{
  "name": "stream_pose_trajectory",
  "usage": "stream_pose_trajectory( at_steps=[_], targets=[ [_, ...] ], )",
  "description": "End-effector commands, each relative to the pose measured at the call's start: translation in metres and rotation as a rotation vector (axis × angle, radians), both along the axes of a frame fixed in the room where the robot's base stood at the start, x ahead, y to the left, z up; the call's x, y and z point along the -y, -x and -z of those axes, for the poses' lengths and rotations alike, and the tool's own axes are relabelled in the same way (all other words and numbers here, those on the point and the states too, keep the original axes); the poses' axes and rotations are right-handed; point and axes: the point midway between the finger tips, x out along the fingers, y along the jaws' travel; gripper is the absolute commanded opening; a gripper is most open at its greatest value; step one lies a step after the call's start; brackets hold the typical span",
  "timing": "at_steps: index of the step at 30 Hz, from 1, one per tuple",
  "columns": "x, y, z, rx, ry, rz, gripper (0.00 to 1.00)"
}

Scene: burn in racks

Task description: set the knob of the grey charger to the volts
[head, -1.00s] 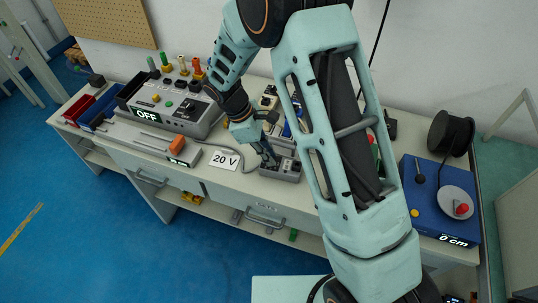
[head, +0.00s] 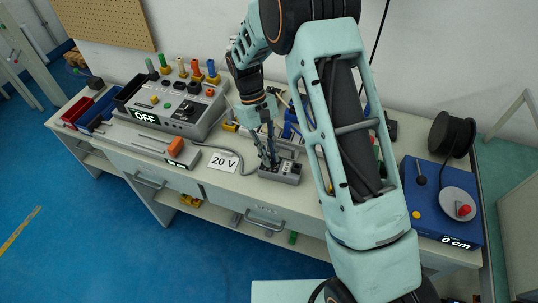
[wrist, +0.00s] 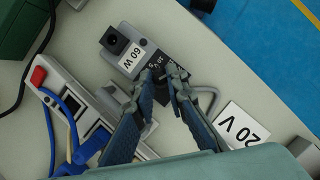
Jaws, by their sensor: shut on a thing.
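The grey charger (head: 282,174) is a small box near the front edge of the bench. My gripper (head: 271,162) points down at the charger's left part. In the wrist view the two fingers (wrist: 166,76) are closed in over the dark plate, around the charger's knob. The fingers mostly hide the knob, so its setting is not readable. A white card (head: 224,161) marked "20 V" lies left of the charger.
A larger grey unit (head: 205,108) reading "OFF" stands at the back left. An orange-ended device (head: 176,147) lies before it. A blue box (head: 425,205) reading "0 cm" is at the right. A power strip (wrist: 62,88) lies close beside the charger.

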Motion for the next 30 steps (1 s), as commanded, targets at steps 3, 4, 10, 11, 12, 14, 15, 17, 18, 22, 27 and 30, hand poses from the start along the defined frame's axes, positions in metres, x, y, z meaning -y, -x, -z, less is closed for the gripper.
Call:
stream_pose_trajectory(
  at_steps=[3, 4, 10, 11, 12, 14, 15, 17, 18, 22, 27, 30],
  targets=[
    [0.0011, -0.0007, 0.0003, 0.000, 0.000, 0.053, 0.00],
    [0.0013, -0.0007, 0.0002, 0.001, 0.001, 0.062, 0.00],
    [0.0012, -0.0006, 0.0000, 0.000, 0.000, 0.106, 0.00],
    [0.0012, -0.0005, 0.0000, 0.000, 0.000, 0.109, 0.00],
    [0.0012, -0.0005, 0.0000, 0.000, 0.000, 0.113, 0.00],
    [0.0012, -0.0005, 0.0000, -0.001, 0.001, 0.115, 0.00],
    [0.0012, -0.0005, 0.0000, -0.001, 0.001, 0.116, 0.00],
    [0.0012, -0.0004, -0.0001, -0.001, 0.001, 0.116, 0.00],
    [0.0012, -0.0004, -0.0001, -0.001, 0.001, 0.116, 0.00],
    [0.0011, -0.0003, -0.0001, -0.001, 0.001, 0.116, 0.00],
    [0.0012, -0.0003, 0.0000, -0.001, 0.001, 0.115, 0.24],
    [0.0010, -0.0003, 0.0000, -0.001, 0.001, 0.115, 0.31]
  ],
)
